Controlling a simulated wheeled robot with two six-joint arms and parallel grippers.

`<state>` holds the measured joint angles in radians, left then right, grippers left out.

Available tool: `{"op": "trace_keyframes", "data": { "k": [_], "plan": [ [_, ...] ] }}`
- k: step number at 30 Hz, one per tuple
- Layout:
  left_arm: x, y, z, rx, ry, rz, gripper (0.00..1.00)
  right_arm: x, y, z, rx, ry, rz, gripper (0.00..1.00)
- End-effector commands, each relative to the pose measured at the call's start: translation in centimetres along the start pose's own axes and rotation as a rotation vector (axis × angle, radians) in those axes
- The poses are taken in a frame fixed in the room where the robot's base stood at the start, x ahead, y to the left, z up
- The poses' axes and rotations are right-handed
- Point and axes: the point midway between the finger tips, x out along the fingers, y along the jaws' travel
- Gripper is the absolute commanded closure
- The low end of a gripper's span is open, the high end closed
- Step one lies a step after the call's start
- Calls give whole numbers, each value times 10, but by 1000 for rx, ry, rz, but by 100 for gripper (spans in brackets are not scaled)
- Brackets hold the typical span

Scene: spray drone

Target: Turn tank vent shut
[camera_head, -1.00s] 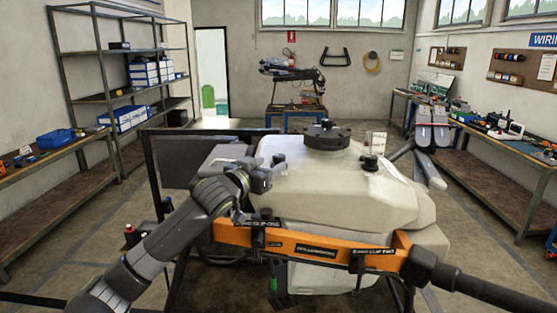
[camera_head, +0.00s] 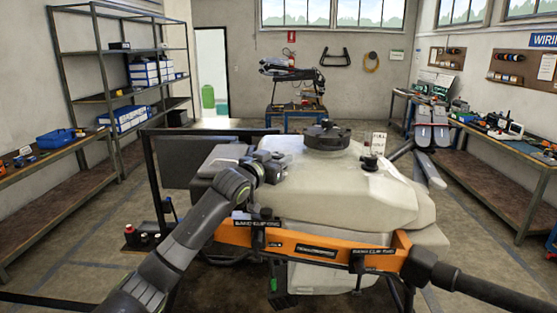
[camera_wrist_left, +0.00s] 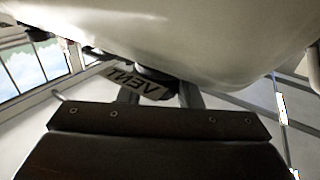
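The cream tank (camera_head: 330,190) sits on the drone behind its orange frame bar. My left gripper (camera_head: 276,168) reaches in from the left and is at the tank's upper left side. In the left wrist view, its two fingers (camera_wrist_left: 160,95) stand apart. A dark round part, which looks like the vent (camera_wrist_left: 155,72), shows under the pale tank between and beyond the fingers. A tag reading VENT appears upside down beside it and overlaps the left finger. I cannot tell whether the fingers touch the vent. In the head view, my gripper hides this spot. My right gripper is not in view.
A large black cap (camera_head: 327,137) and a small black knob (camera_head: 370,162) are on top of the tank. The orange bar (camera_head: 320,247) runs across the front, below my left wrist. Workbenches and a shelf rack (camera_head: 120,75) stand well away along the walls.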

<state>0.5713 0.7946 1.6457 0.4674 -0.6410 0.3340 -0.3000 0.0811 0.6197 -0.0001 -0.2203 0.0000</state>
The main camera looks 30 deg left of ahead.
Motion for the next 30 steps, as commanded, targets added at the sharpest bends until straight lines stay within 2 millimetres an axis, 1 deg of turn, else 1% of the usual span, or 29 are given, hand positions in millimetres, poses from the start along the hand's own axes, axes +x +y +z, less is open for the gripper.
{"op": "trace_keyframes", "data": {
  "k": [1,4,5,11,17,24,30],
  "plan": [
    [0,0,0,0,0,0,77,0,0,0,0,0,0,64],
    [0,0,0,0,0,0,90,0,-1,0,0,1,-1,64],
    [0,0,0,0,0,0,91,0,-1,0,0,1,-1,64],
    [0,1,1,1,-3,-23,91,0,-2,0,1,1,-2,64],
    [1,2,2,1,-5,-110,91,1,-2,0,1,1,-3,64],
    [1,2,2,1,-3,-225,91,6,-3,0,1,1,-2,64],
    [0,0,2,0,-2,-268,91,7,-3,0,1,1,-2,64]
  ]
}}
